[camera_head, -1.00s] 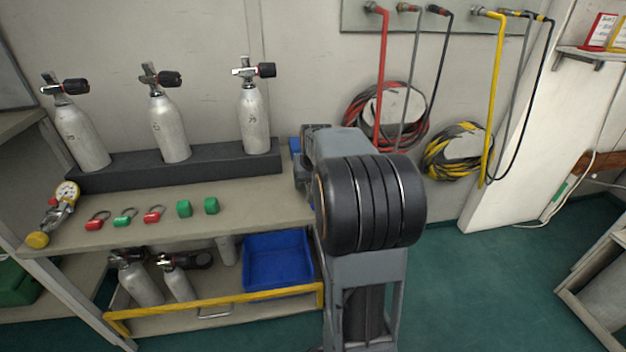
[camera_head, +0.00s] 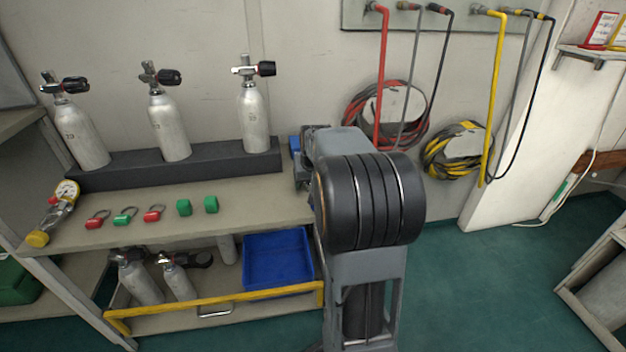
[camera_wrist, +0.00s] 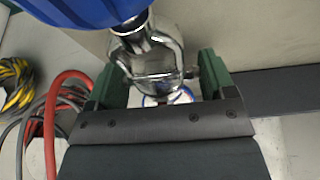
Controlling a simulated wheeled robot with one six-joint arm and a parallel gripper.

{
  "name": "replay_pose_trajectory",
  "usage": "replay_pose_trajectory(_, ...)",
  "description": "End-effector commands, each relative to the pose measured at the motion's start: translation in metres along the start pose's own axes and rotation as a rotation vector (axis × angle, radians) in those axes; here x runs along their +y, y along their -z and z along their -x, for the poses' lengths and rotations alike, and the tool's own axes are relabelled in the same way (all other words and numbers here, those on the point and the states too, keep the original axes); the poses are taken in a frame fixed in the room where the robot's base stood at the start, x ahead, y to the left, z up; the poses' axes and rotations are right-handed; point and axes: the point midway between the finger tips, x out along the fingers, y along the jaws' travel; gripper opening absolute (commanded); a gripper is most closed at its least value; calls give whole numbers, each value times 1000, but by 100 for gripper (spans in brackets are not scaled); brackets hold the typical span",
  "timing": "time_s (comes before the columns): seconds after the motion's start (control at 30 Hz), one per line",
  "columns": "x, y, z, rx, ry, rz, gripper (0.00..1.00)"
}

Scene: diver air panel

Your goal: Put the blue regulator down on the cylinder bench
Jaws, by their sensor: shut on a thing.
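The blue regulator shows in the wrist view as a chrome body (camera_wrist: 150,58) with a large blue knob (camera_wrist: 85,8) at the top edge. My gripper (camera_wrist: 160,72) is shut on the chrome body, with one green finger on each side. In the head view, only a small blue piece of the regulator (camera_head: 295,145) shows beside my arm, over the right end of the bench; my arm hides the rest. The cylinder bench (camera_head: 255,195) has a bare top at its right end. I cannot tell how high the regulator is above it.
Several silver cylinders stand in a dark rack (camera_head: 110,175) along the back. Red and green caps (camera_head: 153,213) lie mid-bench. A gauged regulator with a yellow knob (camera_head: 38,239) lies at the left end. A blue bin (camera_head: 278,262) sits below. Hoses (camera_head: 458,150) hang at right.

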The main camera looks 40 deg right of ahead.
Motion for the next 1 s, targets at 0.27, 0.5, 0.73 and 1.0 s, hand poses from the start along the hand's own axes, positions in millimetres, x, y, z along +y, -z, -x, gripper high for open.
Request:
replay_pose_trajectory(0.27,0,0,-2,3,0,0,78)
replay_pose_trajectory(0.5,0,-1,-3,1,0,0,100)
replay_pose_trajectory(0.73,0,-2,-3,-3,0,0,100)
replay_pose_trajectory(1.0,0,0,35,2,0,0,100)
